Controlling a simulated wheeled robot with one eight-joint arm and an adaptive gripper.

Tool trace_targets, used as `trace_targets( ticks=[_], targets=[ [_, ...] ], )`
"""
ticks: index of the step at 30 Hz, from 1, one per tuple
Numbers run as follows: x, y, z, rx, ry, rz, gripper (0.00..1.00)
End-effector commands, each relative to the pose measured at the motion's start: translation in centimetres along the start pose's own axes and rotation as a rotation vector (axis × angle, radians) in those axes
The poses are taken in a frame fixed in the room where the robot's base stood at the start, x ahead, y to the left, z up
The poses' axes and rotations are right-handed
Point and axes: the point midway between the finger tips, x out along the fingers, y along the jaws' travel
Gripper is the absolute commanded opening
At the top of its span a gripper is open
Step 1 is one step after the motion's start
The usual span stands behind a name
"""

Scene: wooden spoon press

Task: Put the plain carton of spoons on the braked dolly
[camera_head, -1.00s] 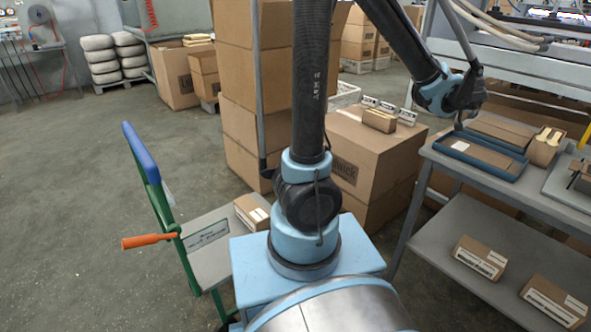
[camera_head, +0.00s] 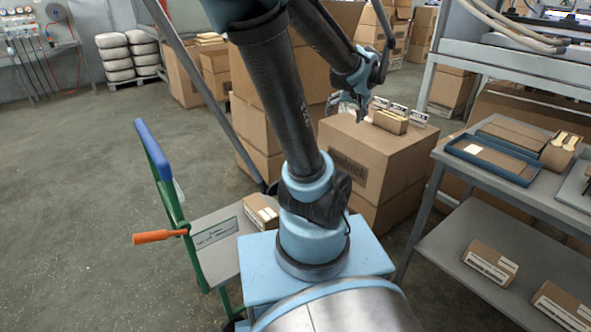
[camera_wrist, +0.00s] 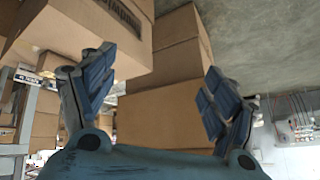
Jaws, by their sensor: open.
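A small plain brown carton (camera_head: 390,121) sits on top of a large brown box (camera_head: 372,165), in front of a row of small printed cards. My gripper (camera_head: 346,112) is open and empty, just left of that carton and apart from it. In the wrist view my gripper's spread fingers (camera_wrist: 160,75) have only large boxes and floor between them. The dolly has a green frame, a blue handle (camera_head: 150,150), an orange lever (camera_head: 160,237) and a grey deck (camera_head: 215,214). A labelled carton (camera_head: 262,212) is on the deck's right side.
At the right, a table holds a blue tray (camera_head: 490,161) with a carton and an open carton of spoons (camera_head: 560,151). Labelled cartons (camera_head: 490,262) lie on its lower shelf. Tall stacked boxes (camera_head: 255,125) stand behind my arm. Floor left of the dolly is clear.

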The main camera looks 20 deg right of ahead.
Motion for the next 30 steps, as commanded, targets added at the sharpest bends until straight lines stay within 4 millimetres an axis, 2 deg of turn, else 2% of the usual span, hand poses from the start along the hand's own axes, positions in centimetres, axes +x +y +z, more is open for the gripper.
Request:
trace_targets(
  ticks=[1,6,15,22,30],
  targets=[
    [0.1,-1.7,1.0,-0.02,-0.026,-0.015,0.8],
    [0.1,-5.9,4.7,-0.072,-0.114,-0.039,0.8],
    [-0.7,-11.1,11.6,-0.171,-0.256,-0.051,0.8],
    [-1.7,-13.2,17.0,-0.251,-0.35,-0.035,0.8],
    [-2.8,-13.7,22.6,-0.344,-0.432,0.006,0.8]
  ],
)
